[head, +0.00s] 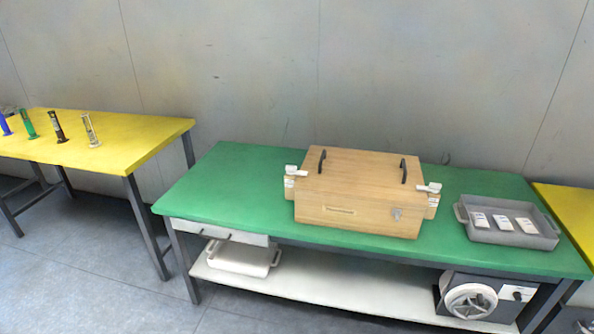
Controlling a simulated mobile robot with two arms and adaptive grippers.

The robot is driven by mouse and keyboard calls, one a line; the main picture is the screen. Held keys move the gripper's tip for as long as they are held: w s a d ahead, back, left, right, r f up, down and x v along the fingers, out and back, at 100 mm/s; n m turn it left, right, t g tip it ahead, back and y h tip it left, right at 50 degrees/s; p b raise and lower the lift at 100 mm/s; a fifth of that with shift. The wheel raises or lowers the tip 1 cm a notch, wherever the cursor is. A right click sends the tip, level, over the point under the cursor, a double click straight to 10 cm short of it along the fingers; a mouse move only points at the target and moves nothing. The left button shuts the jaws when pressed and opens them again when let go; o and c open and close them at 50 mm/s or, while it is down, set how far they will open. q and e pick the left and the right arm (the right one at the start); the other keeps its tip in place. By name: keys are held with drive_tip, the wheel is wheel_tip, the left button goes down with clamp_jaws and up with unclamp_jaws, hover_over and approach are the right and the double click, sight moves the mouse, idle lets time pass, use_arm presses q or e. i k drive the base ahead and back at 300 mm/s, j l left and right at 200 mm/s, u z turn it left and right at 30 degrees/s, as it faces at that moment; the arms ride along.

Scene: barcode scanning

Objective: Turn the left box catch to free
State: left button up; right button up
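A wooden box (357,209) with a closed lid sits on the green table. Its lid carries two dark handles, one at the left and one at the right. The left box catch (293,171) is a small white piece on the box's left side, above a tan block with a white label. It is too small to tell which way it is turned. A similar white right catch (431,188) is on the right side. Neither of my grippers is in view.
The green table (228,190) is clear left of the box. A grey tray (510,236) with several white packets stands right of it. A white bin (241,258) and a wheeled device (470,300) are on the lower shelf. A yellow table (135,147) with several cylinders stands left.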

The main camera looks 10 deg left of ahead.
sight(291, 170)
drive_tip(key=i+j+z, duration=0.5)
drive_tip(key=j, duration=0.25)
drive_tip(key=i+j+z, duration=0.3)
drive_tip(key=j, duration=0.2)
